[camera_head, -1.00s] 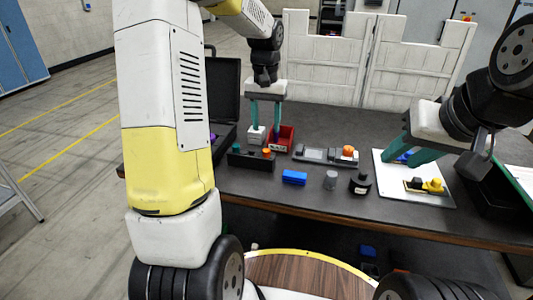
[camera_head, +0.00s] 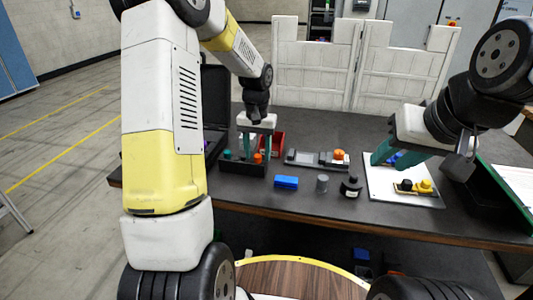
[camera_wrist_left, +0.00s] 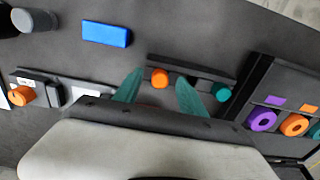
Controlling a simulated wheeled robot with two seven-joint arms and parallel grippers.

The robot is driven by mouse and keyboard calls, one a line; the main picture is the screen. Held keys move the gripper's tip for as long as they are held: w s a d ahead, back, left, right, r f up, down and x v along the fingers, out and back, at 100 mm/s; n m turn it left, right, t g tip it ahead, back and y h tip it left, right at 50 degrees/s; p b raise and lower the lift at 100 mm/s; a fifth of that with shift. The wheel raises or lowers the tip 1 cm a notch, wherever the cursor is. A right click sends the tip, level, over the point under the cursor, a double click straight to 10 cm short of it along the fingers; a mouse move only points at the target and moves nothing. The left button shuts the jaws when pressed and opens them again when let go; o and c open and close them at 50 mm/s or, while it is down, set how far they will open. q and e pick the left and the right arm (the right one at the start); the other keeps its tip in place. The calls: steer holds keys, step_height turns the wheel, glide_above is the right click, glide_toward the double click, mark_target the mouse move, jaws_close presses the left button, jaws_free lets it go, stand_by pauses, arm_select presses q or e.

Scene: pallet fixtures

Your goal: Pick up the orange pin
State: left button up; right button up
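The orange pin (camera_head: 258,158) stands in a black block (camera_head: 240,170) with a teal pin (camera_head: 227,154) at its left end. In the left wrist view the orange pin (camera_wrist_left: 159,78) shows between my two teal left fingertips (camera_wrist_left: 160,76), and the teal pin (camera_wrist_left: 221,91) sits right of them. My left gripper (camera_head: 256,153) is open, fingers down, at the block's right end; I cannot tell whether it touches the pin. My right gripper (camera_head: 387,156) is open over the white board at the right, with no object clearly between its fingers.
A red bin (camera_head: 279,143) stands just behind the left gripper. A grey fixture with an orange knob (camera_head: 339,154), a blue block (camera_head: 286,182), a grey cylinder (camera_head: 322,184) and a black round part (camera_head: 350,187) lie to the right. An open black case (camera_head: 215,100) is at the left.

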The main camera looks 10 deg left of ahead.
arm_select(q)
jaws_close()
steer(key=shift+r, duration=0.15)
